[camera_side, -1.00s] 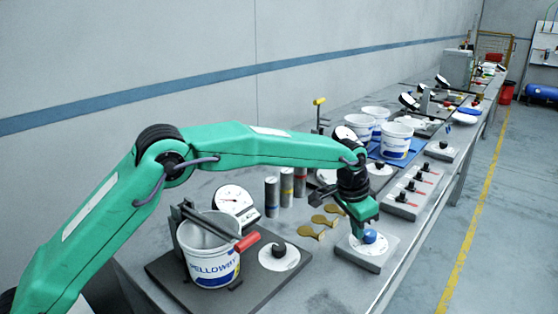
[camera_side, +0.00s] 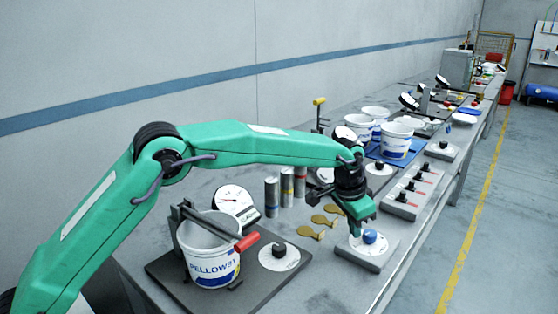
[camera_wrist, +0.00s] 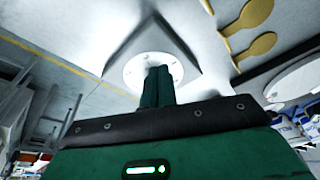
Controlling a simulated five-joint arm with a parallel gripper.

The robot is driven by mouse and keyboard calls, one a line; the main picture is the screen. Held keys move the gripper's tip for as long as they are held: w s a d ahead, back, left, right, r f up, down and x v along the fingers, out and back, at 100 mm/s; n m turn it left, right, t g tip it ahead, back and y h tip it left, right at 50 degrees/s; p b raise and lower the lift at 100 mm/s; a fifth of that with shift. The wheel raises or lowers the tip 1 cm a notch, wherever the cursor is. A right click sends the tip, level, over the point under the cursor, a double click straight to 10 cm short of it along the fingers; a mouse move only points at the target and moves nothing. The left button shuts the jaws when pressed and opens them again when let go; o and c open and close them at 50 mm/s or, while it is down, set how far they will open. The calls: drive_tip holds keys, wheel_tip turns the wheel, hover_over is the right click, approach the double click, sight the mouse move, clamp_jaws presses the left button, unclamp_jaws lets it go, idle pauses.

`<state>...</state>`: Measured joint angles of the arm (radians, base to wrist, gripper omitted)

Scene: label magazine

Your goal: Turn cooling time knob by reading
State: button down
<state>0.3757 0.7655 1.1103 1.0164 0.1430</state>
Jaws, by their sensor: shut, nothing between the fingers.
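The blue knob (camera_side: 370,236) sits on a white round dial on a light grey block (camera_side: 352,254) near the bench's front edge. My gripper (camera_side: 356,232) points down just left of the blue knob and close above the dial. Its green fingers (camera_wrist: 158,86) are together and empty. In the wrist view the fingers cover the middle of the white dial (camera_wrist: 135,70), so the knob is hidden there. I cannot tell whether the fingers touch the knob, and the dial's markings are too small to read. A round white gauge (camera_side: 234,200) stands behind the labelled bucket.
The bucket (camera_side: 210,262) stands in a dark fixture with a red handle and a black knob (camera_side: 279,250). Brass paddles (camera_side: 318,225) lie left of the block. A block of several switches (camera_side: 408,198) is to the right. More buckets (camera_side: 397,142) stand farther back.

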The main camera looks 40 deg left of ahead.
drive_tip(key=shift+s+a, duration=0.1)
drive_tip(key=shift+a, duration=0.05)
drive_tip(key=v, duration=0.3)
drive_tip(key=w+v, duration=0.1)
drive_tip(key=v, duration=0.1)
drive_tip(key=shift+d+r, duration=0.25)
drive_tip(key=shift+r, duration=0.25)
idle(0.4)
drive_tip(key=d, duration=0.1)
drive_tip(key=s+d+r, duration=0.1)
drive_tip(key=shift+d, duration=0.3)
drive_tip(key=shift+f, duration=0.1)
drive_tip(key=shift+s+a+x, duration=0.1)
drive_tip(key=shift+s+x, duration=0.15)
drive_tip(key=shift+x, duration=0.85)
drive_tip(key=shift+s+a+x, duration=0.1)
drive_tip(key=shift+s+x, duration=0.15)
drive_tip(key=shift+x, duration=0.85)
drive_tip(key=shift+s+a+x, duration=0.1)
drive_tip(key=shift+s+x, duration=0.15)
drive_tip(key=shift+x, duration=0.85)
